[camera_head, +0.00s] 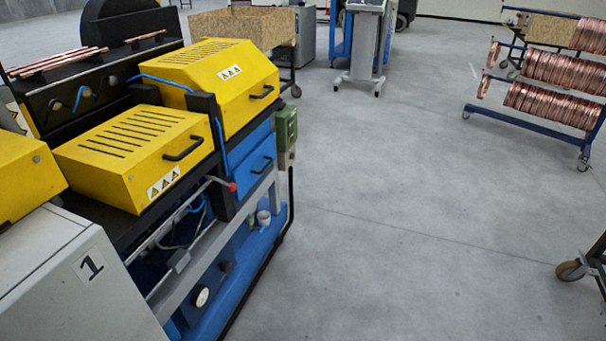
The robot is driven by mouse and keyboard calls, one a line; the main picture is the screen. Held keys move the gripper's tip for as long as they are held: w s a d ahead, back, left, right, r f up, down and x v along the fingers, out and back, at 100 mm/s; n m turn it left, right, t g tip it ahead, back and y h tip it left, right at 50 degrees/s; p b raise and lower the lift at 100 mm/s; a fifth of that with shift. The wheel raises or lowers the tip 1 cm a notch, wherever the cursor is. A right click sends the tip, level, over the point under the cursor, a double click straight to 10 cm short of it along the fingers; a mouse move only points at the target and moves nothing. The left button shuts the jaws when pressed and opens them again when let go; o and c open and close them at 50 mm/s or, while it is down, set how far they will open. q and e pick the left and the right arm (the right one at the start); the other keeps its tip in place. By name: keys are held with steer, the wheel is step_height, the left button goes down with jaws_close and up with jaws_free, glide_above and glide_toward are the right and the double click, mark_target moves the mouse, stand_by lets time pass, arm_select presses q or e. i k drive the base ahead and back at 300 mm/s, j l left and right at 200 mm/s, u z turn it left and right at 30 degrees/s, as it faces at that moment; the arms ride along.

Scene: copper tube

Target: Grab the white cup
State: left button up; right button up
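No clear white cup shows in the head view. A small whitish round object (263,217) stands on the lower blue shelf of the machine; it is too small to tell whether it is a cup. Another small white round face (202,297) shows lower on the same machine, and I cannot tell what it is. Neither of my grippers is in view.
The machine with yellow covers (135,150) fills the left side, with a grey cabinet (75,285) in front. A grey floor (400,210) lies clear in the middle. A rack with copper coils (550,85) stands at upper right, and a caster wheel (571,270) at the right edge.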

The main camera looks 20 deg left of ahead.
mark_target(263, 217)
steer(key=i+u, duration=0.3)
steer(key=i+l+u, duration=0.2)
steer(key=i+u, duration=0.15)
steer(key=i+l+u, duration=0.3)
steer(key=i, duration=0.15)
